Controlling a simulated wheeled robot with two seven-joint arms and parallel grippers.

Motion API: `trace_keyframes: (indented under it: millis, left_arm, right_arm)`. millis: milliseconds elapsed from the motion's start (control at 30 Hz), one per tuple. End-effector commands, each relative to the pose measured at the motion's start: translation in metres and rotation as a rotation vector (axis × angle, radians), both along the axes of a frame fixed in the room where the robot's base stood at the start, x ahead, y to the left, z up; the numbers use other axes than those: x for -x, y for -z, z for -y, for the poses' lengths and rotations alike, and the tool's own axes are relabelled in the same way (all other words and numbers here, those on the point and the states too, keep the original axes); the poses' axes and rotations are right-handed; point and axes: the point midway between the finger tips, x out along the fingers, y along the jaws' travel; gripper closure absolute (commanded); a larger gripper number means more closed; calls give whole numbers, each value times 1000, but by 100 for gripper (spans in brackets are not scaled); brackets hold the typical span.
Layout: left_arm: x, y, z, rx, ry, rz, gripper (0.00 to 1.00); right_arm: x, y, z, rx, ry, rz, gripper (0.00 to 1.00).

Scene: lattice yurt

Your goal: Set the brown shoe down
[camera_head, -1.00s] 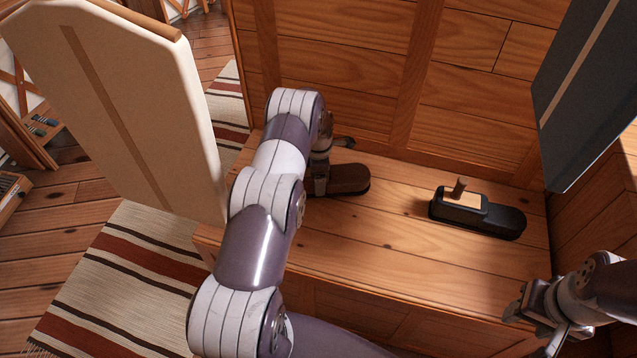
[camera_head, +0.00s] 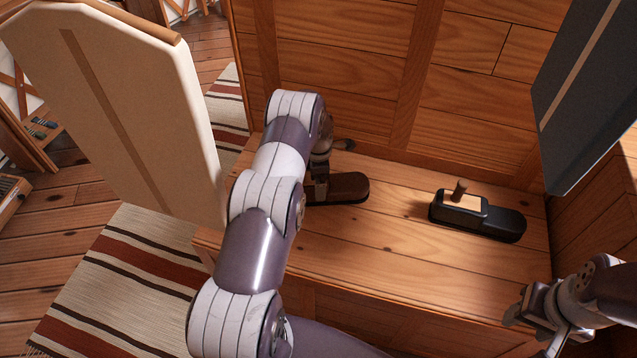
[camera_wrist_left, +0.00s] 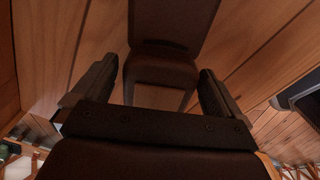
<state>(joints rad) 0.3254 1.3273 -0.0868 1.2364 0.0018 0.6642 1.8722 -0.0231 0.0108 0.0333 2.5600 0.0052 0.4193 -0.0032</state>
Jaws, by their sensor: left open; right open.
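The brown shoe (camera_head: 347,187) lies on the wooden bench (camera_head: 390,240), partly hidden behind my left arm in the head view. My left gripper (camera_head: 320,186) is at the shoe's near-left part, mostly hidden by its own arm. In the left wrist view the brown shoe (camera_wrist_left: 172,25) runs between the two open fingers of my left gripper (camera_wrist_left: 155,80), with gaps beside it. A black shoe (camera_head: 500,221) with a tan inside and a brown peg sits on the bench to the right. My right gripper (camera_head: 527,308) is open and empty near the bench's front right edge.
A cream padded panel (camera_head: 120,110) stands at the left and a dark panel (camera_head: 590,90) at the right. A wooden wall (camera_head: 350,60) closes the back. The bench between the shoes is clear. A striped rug (camera_head: 120,270) lies on the floor.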

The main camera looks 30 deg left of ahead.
Motion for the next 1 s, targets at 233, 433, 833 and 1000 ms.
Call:
trace_keyframes:
  millis: [233, 433, 833, 1000]
  left_arm:
    - [-1, -69, 0, -2, 0, 2, 0]
    - [1, -97, 3, -2, 31, 2, 0]
    - [184, -247, 152, -92, 1796, 72, 0]
    - [243, -253, 168, -126, 2184, 73, 0]
  right_arm:
    - [0, -14, 0, 0, 0, 0, 49]
    - [0, -16, 0, 0, 0, 0, 49]
    - [0, -15, 0, 0, 0, 0, 49]
    - [0, -16, 0, 0, 0, 0, 49]
